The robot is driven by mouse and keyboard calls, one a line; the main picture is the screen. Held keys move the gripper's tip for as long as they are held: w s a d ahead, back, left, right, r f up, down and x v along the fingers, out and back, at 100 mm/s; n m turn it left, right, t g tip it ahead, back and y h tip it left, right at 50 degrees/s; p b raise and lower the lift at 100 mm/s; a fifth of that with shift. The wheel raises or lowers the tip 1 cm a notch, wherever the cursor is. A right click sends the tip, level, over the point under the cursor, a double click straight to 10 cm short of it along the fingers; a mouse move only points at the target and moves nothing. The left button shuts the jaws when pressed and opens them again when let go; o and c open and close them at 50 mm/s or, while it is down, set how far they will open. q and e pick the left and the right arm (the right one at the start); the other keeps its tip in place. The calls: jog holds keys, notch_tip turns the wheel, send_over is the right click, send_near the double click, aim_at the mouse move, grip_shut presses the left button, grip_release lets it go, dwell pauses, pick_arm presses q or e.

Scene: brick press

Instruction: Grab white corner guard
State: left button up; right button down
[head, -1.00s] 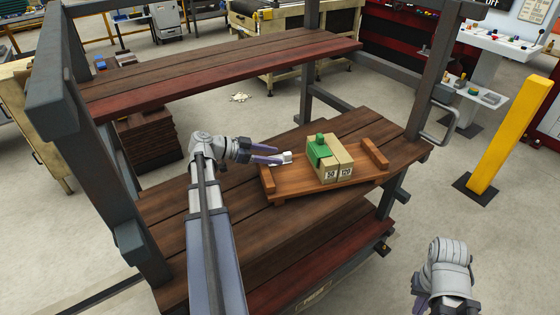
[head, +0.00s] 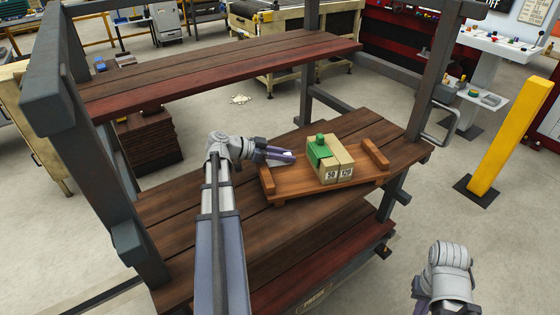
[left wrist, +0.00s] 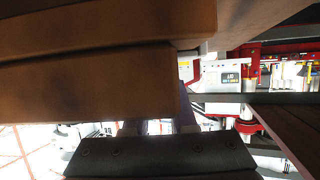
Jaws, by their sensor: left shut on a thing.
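The small white corner guard (head: 287,154) is at the left end of the wooden tray (head: 300,187), mostly covered by the purple fingers. My left gripper (head: 291,158) is shut on it, beside the tray's left end block. In the left wrist view, the dark gripper body (left wrist: 160,158) fills the bottom; the guard cannot be made out there. My right gripper (head: 428,303) hangs at the lower right, over the floor, its fingers partly cut off by the picture's edge.
A cardboard box (head: 342,163) with a green piece (head: 318,150) over its left corner stands on the tray. The tray lies on a dark plank shelf (head: 190,205). An upper shelf (head: 220,70) and grey posts (head: 75,140) frame the space. A yellow post (head: 505,140) stands right.

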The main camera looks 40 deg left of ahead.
pick_arm(q)
grip_shut()
notch_tip(320, 180, up, 10)
jog(key=p, duration=1)
